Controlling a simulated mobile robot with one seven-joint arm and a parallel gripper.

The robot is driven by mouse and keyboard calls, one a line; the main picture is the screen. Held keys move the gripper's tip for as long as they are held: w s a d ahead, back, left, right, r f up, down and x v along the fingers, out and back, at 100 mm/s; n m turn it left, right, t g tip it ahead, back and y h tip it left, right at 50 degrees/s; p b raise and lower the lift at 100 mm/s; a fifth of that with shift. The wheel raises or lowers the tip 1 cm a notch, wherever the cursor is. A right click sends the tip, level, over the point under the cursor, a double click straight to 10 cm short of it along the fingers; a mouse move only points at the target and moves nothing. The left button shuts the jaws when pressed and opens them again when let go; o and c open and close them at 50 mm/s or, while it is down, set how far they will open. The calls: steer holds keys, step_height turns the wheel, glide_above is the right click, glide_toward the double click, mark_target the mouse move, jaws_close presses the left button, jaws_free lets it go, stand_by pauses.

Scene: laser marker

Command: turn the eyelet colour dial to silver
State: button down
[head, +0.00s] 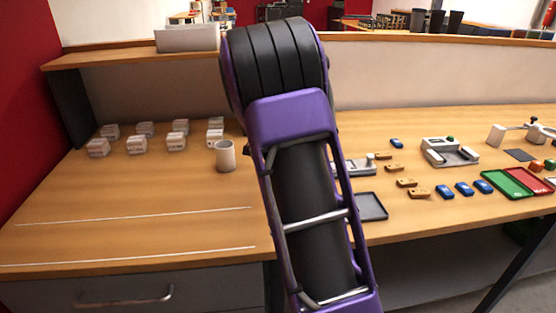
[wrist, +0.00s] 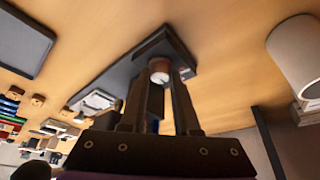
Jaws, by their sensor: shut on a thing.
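My gripper (wrist: 159,84) shows in the wrist view, with its two dark fingers on either side of a small round knob, the dial (wrist: 159,68). The fingers are shut on it. The dial has a pale top and a reddish-brown side, and sits at one end of a dark grey machine (wrist: 122,72) on the wooden table. I cannot read which colour the dial is set to. In the head view my arm covers the gripper and the dial; part of the grey machine (head: 357,168) shows just right of the arm.
A white cup (head: 225,156) stands left of the arm, and is close by at right in the wrist view (wrist: 298,58). A dark tray (head: 371,207) lies right of the arm. Several white boxes (head: 138,145) stand left; tan and blue pieces (head: 445,191) lie right. The front-left table is clear.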

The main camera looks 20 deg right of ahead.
stand_by(0.5)
steer(key=c, duration=0.9)
jaws_free()
steer(key=shift+r, duration=0.1)
steer(key=p+v, duration=0.2)
steer(key=v, duration=1.5)
steer(key=shift+w+r+p, duration=0.1)
steer(key=shift+p, duration=0.2)
